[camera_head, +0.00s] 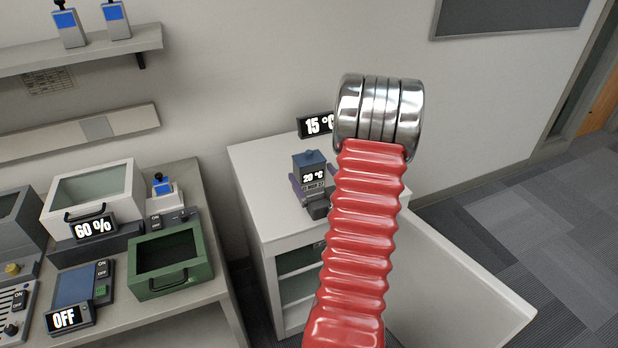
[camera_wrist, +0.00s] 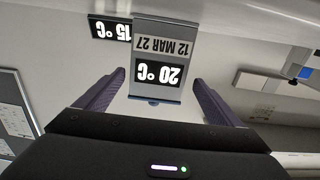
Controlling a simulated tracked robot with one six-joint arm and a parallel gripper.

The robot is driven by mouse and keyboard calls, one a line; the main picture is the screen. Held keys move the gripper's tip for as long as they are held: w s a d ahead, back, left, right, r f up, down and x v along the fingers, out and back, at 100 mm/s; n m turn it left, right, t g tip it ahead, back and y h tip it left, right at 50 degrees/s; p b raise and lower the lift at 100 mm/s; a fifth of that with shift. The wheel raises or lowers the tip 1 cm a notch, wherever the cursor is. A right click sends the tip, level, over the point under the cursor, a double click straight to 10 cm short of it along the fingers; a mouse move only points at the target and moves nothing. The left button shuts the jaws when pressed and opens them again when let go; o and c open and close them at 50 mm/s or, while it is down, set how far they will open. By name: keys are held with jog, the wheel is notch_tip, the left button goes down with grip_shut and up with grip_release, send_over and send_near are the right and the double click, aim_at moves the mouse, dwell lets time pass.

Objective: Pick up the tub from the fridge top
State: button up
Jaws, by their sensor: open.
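The tub (camera_head: 309,159) is a small blue-grey box with a lid and a "20 °C" label. It stands upright on the white fridge top (camera_head: 258,160). In the wrist view the tub (camera_wrist: 163,97) appears upside down, with its label also reading "12 MAR 27". My gripper (camera_head: 313,188) is open, with purple fingers spread on either side of the tub. In the wrist view a gap shows between each finger and the tub, and the gripper (camera_wrist: 157,80) holds nothing. My red arm hides part of the fridge's right side.
A "15 °C" display (camera_head: 316,124) stands at the back of the fridge top. A bench at left (camera_head: 185,180) carries a green open box (camera_head: 170,262), a "60 %" unit (camera_head: 95,200) and other devices. A wall shelf (camera_head: 80,50) is above it.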

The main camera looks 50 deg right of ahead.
jog(key=shift+x, duration=2.3)
jog(key=shift+s+d, duration=0.1)
jog(key=shift+d, duration=0.05)
jog(key=shift+c, duration=0.5)
jog(key=c, duration=1.2)
jog(key=shift+o, duration=0.2)
jog(key=shift+r, duration=0.2)
jog(key=shift+r, duration=4.85)
